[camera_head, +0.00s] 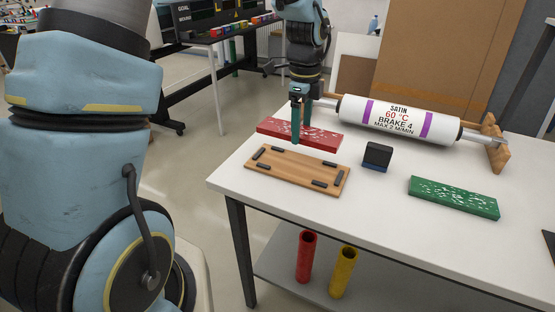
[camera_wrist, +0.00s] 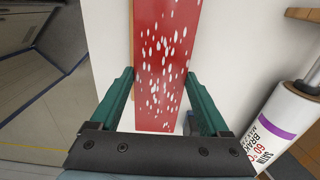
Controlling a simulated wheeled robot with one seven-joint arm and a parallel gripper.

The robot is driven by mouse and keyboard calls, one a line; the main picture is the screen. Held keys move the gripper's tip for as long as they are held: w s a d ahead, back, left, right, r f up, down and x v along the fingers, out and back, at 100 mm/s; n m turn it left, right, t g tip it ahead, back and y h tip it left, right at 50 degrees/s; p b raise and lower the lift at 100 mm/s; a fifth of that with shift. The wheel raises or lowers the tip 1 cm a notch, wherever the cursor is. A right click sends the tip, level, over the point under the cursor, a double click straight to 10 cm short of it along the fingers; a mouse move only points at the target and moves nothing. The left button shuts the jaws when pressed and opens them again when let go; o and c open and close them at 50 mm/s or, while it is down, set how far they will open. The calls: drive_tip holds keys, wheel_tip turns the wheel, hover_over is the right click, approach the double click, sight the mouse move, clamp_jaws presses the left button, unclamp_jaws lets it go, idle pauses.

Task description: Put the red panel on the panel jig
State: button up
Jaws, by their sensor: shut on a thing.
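The red panel (camera_head: 321,139), a flat bar with white specks, is held by my gripper (camera_head: 301,137) near the table's left back corner. Its speckled face also shows in the wrist view (camera_wrist: 165,60) between the two green fingers of my gripper (camera_wrist: 158,88). The panel jig (camera_head: 287,173), a wooden board with several dark stops around its edge, lies on the table just in front of the panel in the head view. The jig's top is bare. I cannot tell how far the panel is above the table.
A green speckled panel (camera_head: 453,197) lies at the right of the white table (camera_head: 390,235). A dark block (camera_head: 376,157) stands right of the jig. A white roller (camera_head: 400,119) on wooden supports is behind. Red (camera_head: 306,256) and yellow (camera_head: 343,271) tubes stand on the lower shelf.

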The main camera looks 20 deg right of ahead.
drive_tip(key=p, duration=0.1)
hover_over(299, 167)
wheel_tip(299, 167, down, 5)
drive_tip(key=shift+w+a, duration=0.1)
drive_tip(key=shift+f+p, duration=0.55)
drive_tip(key=shift+f, duration=1.6)
drive_tip(key=shift+f, duration=0.1)
drive_tip(key=shift+f, duration=0.15)
drive_tip(key=o, duration=1.4)
